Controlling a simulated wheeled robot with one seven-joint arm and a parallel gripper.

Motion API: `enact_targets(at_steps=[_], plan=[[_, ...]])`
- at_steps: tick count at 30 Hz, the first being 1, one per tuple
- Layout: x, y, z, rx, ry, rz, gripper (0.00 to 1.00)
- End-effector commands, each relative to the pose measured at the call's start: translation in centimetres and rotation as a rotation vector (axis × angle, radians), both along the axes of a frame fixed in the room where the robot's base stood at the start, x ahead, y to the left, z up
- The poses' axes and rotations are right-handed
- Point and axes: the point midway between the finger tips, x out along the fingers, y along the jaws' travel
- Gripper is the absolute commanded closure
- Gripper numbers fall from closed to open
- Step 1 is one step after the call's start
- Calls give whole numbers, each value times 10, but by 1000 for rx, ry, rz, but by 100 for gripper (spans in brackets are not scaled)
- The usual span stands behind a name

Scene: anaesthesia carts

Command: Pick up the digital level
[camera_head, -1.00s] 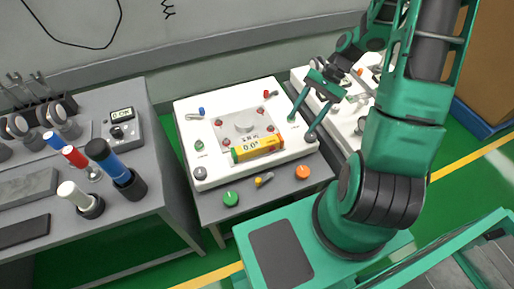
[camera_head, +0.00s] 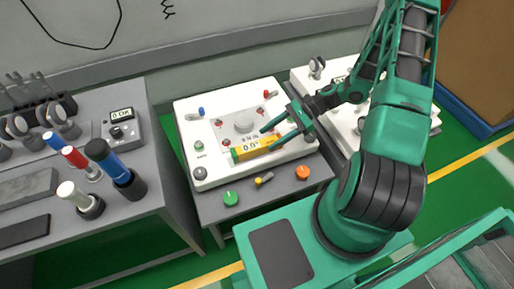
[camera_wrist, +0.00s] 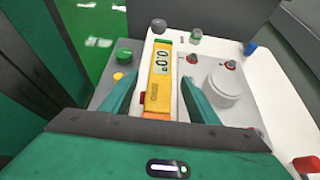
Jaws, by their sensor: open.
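The digital level (camera_head: 250,149) is a yellow bar with orange and green ends and a display reading 0.0°. It lies on the front part of the white panel on the middle cart. In the wrist view the level (camera_wrist: 161,80) runs lengthwise between my two fingers. My gripper (camera_head: 268,136) is open, with its fingers reaching over the level's right end. In the wrist view my gripper (camera_wrist: 160,95) has a finger on either side of the level, with gaps visible. I cannot tell how far the fingertips are above the panel.
A metal plate with a grey round knob (camera_head: 244,124) is behind the level. Green (camera_head: 231,198) and orange (camera_head: 302,172) buttons sit on the cart's front edge. The left table (camera_head: 120,200) holds a meter (camera_head: 121,128) and several upright handles. Another white panel stands at right.

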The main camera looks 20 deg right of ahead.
Motion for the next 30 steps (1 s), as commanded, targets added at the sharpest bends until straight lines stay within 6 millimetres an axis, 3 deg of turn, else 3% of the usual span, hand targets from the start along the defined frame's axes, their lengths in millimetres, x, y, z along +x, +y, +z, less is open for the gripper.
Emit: enact_targets(at_steps=[8,18,27,30], plan=[[0,18,-10,0,1,2,45],[2,54,-30,-1,0,2,45],[2,58,-32,-2,0,1,45],[2,57,-32,-2,0,1,69]])
